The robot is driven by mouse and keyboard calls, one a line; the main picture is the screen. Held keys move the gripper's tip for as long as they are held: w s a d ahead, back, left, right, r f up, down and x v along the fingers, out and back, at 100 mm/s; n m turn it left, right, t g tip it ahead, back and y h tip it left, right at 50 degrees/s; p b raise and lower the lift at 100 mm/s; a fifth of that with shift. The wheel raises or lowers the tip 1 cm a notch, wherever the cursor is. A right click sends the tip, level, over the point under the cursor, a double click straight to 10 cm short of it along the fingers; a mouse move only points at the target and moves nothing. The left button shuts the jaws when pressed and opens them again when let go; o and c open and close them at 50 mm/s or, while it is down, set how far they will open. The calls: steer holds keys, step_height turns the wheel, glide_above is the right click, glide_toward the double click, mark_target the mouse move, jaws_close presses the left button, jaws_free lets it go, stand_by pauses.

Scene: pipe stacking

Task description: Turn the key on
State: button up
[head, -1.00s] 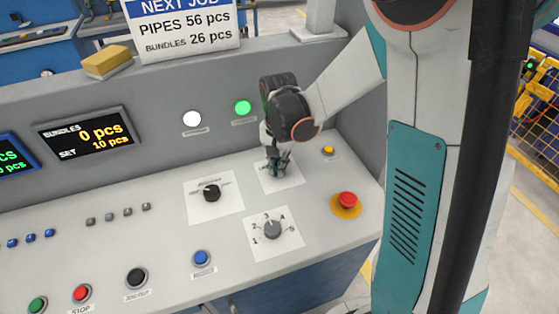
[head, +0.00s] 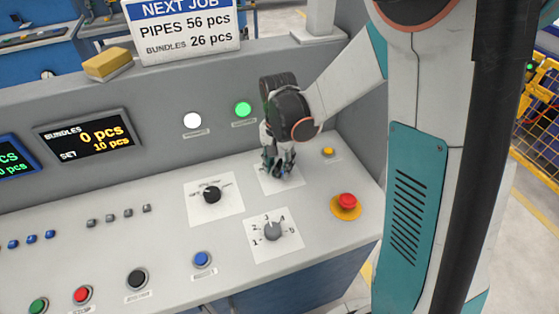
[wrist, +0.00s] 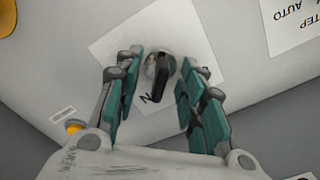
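The key (wrist: 160,88) shows in the wrist view as a black grip in a round metal lock on a white label plate (wrist: 105,45). The plate also shows in the head view (head: 293,183), where my gripper hides the key. My gripper (head: 278,174) points down over this plate at the right of the sloped console. In the wrist view, its teal fingers (wrist: 161,72) are open, one on each side of the key, with visible gaps between them and it.
A black selector (head: 211,194) and a grey numbered selector (head: 272,230) stand nearby. A red mushroom button (head: 347,201) and a small yellow button (head: 328,151) are to the right. A white lamp (head: 192,120) and a lit green lamp (head: 243,108) are on the upright panel.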

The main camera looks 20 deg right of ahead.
mark_target(279, 163)
steer(key=shift+r+p, duration=2.05)
steer(key=shift+r, duration=1.15)
steer(key=shift+s+r, duration=0.15)
steer(key=shift+r, duration=0.15)
steer(key=s+r+n+t+b, duration=0.2)
steer(key=s+r+n+t, duration=0.5)
steer(key=s+r, duration=0.5)
steer(key=shift+s+n, duration=0.8)
steer(key=shift+s, duration=1.35)
